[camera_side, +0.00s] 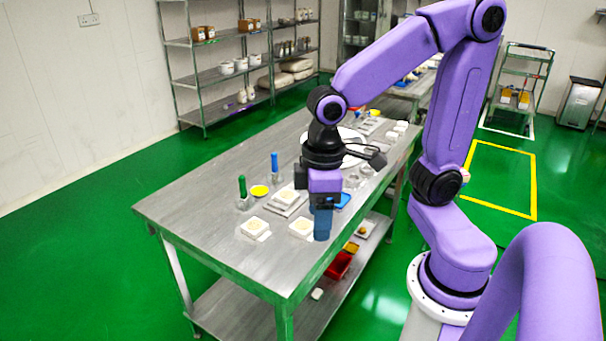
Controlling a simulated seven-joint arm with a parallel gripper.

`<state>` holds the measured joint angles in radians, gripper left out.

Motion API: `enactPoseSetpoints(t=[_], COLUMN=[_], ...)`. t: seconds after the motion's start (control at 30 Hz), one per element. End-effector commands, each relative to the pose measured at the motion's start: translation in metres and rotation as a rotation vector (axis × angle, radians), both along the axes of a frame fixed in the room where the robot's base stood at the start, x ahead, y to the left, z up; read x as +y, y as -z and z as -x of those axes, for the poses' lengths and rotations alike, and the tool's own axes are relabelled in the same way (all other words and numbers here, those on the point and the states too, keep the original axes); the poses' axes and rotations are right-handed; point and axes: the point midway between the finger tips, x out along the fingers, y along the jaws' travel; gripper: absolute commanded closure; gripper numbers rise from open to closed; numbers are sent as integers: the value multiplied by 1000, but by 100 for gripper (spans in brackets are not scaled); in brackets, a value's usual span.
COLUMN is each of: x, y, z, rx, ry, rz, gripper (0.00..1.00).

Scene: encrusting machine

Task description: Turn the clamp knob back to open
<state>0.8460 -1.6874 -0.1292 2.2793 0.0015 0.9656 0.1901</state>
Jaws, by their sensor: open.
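My gripper (322,220) points down over the right front part of the steel table (190,215). It is open. A dark blue upright part shows at its lower end, and I cannot tell whether it is the fingers or something between them. I cannot make out a clamp knob; it may be hidden behind my gripper and wrist. A large white round piece (350,137) lies on the table behind my wrist, partly covered by it.
Pale square blocks (255,229) (301,229) lie left of my gripper. A green-handled tool (242,187), a blue-handled tool (275,162) and a yellow dish (260,191) stand farther left. A blue tray (343,200) is close behind. The table's left end is clear.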

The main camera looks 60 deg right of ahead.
Motion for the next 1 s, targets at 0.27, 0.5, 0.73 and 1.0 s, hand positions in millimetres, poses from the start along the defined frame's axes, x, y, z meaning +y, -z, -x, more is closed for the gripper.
enactPoseSetpoints(t=[0.27, 0.5, 0.73, 1.0], x=[-15, -66, -146, -268], y=[-9, -7, 2, 21], z=[-108, -195, -261, -301], rx=[9, 16, 21, 27], ry=[527, 975, 1405, 1910], rz=[2, 1, -1, -5], gripper=[36, 36, 36, 36])
